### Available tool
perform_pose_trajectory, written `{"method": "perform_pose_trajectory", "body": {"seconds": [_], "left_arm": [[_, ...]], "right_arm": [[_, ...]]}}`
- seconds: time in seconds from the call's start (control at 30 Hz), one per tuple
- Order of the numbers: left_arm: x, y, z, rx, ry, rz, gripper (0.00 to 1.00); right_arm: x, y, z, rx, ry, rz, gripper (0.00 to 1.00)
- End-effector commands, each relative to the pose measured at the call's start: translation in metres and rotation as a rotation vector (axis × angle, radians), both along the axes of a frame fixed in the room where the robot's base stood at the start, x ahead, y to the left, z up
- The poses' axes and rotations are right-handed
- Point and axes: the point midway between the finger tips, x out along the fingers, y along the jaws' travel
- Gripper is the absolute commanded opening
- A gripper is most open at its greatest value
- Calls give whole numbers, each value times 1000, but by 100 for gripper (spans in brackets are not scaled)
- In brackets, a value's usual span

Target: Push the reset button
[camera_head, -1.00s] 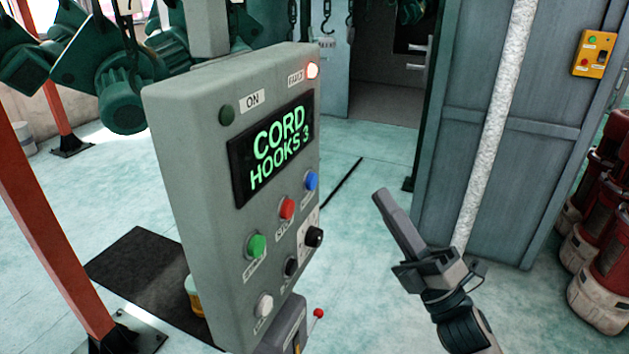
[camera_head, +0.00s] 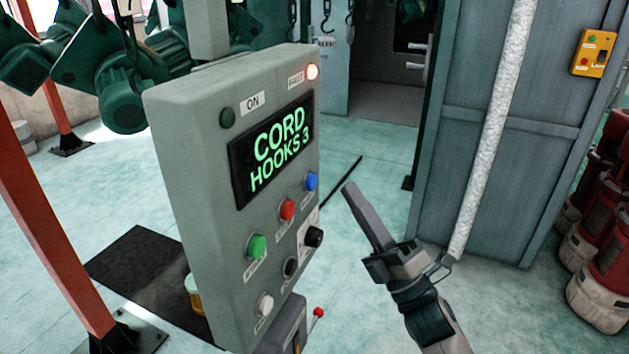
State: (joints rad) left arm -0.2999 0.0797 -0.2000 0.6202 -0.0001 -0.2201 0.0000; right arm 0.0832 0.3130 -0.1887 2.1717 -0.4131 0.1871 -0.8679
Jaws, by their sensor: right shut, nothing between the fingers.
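A grey control box (camera_head: 182,200) stands left of centre, its front facing right. Its screen (camera_head: 271,150) reads "CORD HOOKS 3". Below the screen are a green button (camera_head: 257,247), a red button (camera_head: 288,210) and a blue button (camera_head: 312,181), then a white button (camera_head: 265,305) and black controls (camera_head: 314,237). The button labels are too small to read, so I cannot tell which is reset. My right gripper (camera_head: 350,189) is shut and empty, pointing up and left. Its tip is right of the blue button, apart from the box. My left gripper is not in view.
A red lamp (camera_head: 312,72) marked "FAULT" glows at the box's top right; the "ON" lamp (camera_head: 227,117) is dark. A red-knobbed lever (camera_head: 318,312) sticks out low. A grey cabinet (camera_head: 520,150) stands behind my right arm. An orange post (camera_head: 50,190) is at left.

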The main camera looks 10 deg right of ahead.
Motion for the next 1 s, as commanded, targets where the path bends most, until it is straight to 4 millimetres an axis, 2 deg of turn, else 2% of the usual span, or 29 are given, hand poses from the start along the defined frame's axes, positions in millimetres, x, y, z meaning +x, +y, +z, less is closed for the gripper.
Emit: {"method": "perform_pose_trajectory", "body": {"seconds": [0.13,0.4,1.0], "left_arm": [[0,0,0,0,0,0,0],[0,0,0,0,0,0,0],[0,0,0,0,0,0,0]], "right_arm": [[9,14,1,2,-1,2,0],[18,27,1,0,-1,1,0],[19,28,0,-1,0,1,0]]}}
